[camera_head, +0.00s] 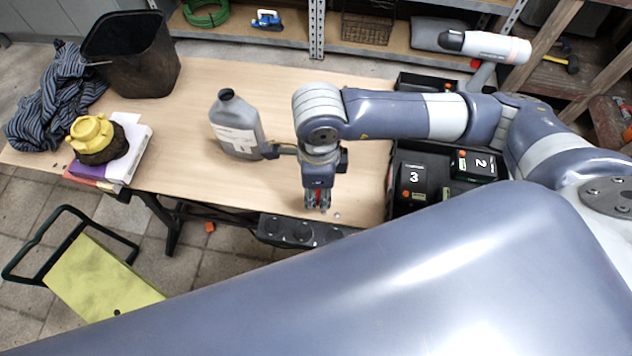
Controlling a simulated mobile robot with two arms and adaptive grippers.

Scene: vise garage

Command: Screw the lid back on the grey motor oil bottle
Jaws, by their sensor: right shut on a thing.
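The grey motor oil bottle (238,124) stands upright on the wooden table, with a white label on its front. My left gripper is not in view.
On the wooden table (200,185) are a black bin (130,55), a striped cloth (55,100), and a yellow-topped object (92,137) on books. Black numbered boxes (412,178) stand at the right. A power strip (298,232) runs along the front edge. My large arm link covers the foreground.

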